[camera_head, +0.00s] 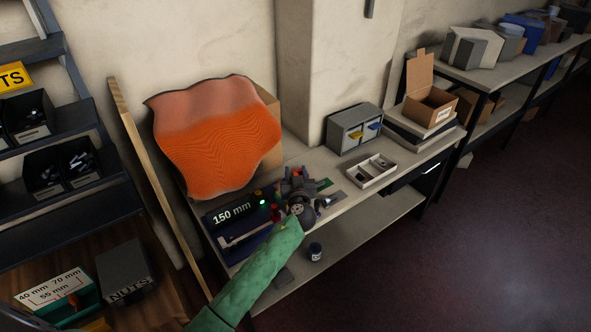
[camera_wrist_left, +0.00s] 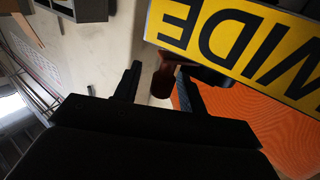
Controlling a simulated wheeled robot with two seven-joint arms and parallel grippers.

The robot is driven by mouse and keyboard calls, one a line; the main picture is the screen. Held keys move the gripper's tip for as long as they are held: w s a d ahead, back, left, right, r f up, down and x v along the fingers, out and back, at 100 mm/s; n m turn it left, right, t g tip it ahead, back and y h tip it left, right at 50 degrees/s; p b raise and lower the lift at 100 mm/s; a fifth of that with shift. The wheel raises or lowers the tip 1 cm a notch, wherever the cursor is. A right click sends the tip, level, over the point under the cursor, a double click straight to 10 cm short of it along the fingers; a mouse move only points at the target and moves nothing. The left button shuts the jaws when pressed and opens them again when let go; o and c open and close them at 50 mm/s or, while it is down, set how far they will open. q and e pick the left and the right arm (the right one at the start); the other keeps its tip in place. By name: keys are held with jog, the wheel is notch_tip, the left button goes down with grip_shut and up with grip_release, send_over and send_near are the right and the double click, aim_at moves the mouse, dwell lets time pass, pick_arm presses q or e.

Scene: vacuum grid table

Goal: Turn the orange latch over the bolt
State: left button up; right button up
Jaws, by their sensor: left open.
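My left arm, in a green sleeve, reaches from the bottom of the head view to the bench, and my left gripper (camera_head: 296,182) is over the bench beside a dark device marked "150 mm" (camera_head: 232,212). In the left wrist view the two dark fingers of my left gripper (camera_wrist_left: 158,84) are apart. A reddish-brown rounded part (camera_wrist_left: 163,80) shows between or just beyond them; I cannot tell whether it touches a finger. Small red parts (camera_head: 276,210) show beside the gripper in the head view. I cannot make out the orange latch or the bolt clearly. My right gripper is in neither view.
A yellow sign reading "WIDE" (camera_wrist_left: 235,35) is close to the fingers in the wrist view. A wavy orange sheet (camera_head: 215,140) leans at the back. An open divided tray (camera_head: 371,172) and a grey drawer box (camera_head: 354,128) stand to the right. A wooden plank (camera_head: 155,180) leans left.

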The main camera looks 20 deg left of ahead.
pick_arm(q)
jog(key=shift+w+a, duration=0.2)
jog(key=shift+w, duration=0.2)
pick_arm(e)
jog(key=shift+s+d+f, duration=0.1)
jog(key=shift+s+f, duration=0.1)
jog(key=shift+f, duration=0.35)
pick_arm(q)
grip_shut()
jog(key=shift+f, duration=0.1)
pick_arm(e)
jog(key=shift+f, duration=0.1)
pick_arm(q)
jog(key=m+h, duration=0.1)
jog(key=t+h+b, duration=0.1)
jog(key=shift+s+d+f+m+h, duration=0.1)
jog(key=shift+s+m+h, duration=0.3)
jog(key=shift+s+d+m+h, duration=0.15)
jog(key=shift+s+m+h, duration=0.1)
jog(key=shift+m+h, duration=0.5)
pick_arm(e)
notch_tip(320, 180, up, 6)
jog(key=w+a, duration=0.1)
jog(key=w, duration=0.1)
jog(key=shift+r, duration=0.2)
